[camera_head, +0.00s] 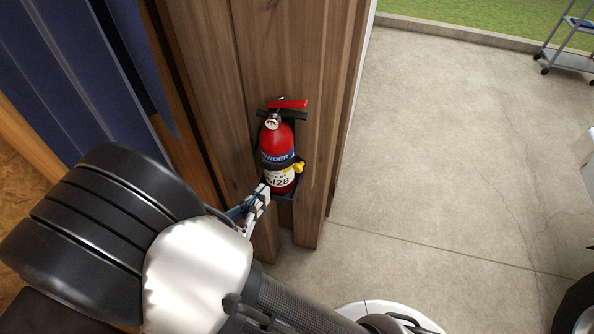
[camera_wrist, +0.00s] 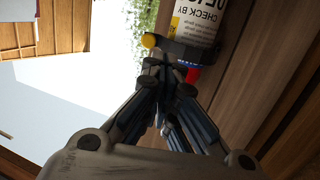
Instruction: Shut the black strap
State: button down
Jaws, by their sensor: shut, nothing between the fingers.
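The black strap (camera_head: 274,163) runs across the front of a red fire extinguisher (camera_head: 277,142) in its wall bracket. A yellow clip (camera_head: 300,167) sits at its right end. I cannot tell whether the strap is fastened. In the wrist view the strap (camera_wrist: 187,50) and the yellow clip (camera_wrist: 149,40) show upside down, just beyond my fingertips. My gripper (camera_head: 264,190) is shut and empty, at the lower left of the extinguisher. In the wrist view the gripper (camera_wrist: 165,68) covers part of the strap's surroundings. I cannot tell whether it touches the strap.
The extinguisher hangs on a wooden post (camera_head: 325,120). A blue panel (camera_head: 50,75) stands at the left. Open concrete floor (camera_head: 450,150) lies to the right, with a grey cart (camera_head: 570,58) at the far right and a dark tyre at the lower right edge.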

aim_at(299, 169)
jog(key=s+d+r+b+x, duration=0.1)
jog(key=x, duration=0.8)
jog(key=shift+d+h, duration=0.35)
jog(key=shift+h, duration=0.05)
jog(key=shift+w+d+r, duration=0.1)
jog(key=shift+w+d, duration=0.35)
jog(key=shift+d, duration=0.2)
jog(key=shift+w+d, duration=0.35)
jog(key=shift+d, duration=0.2)
jog(key=shift+a, duration=0.1)
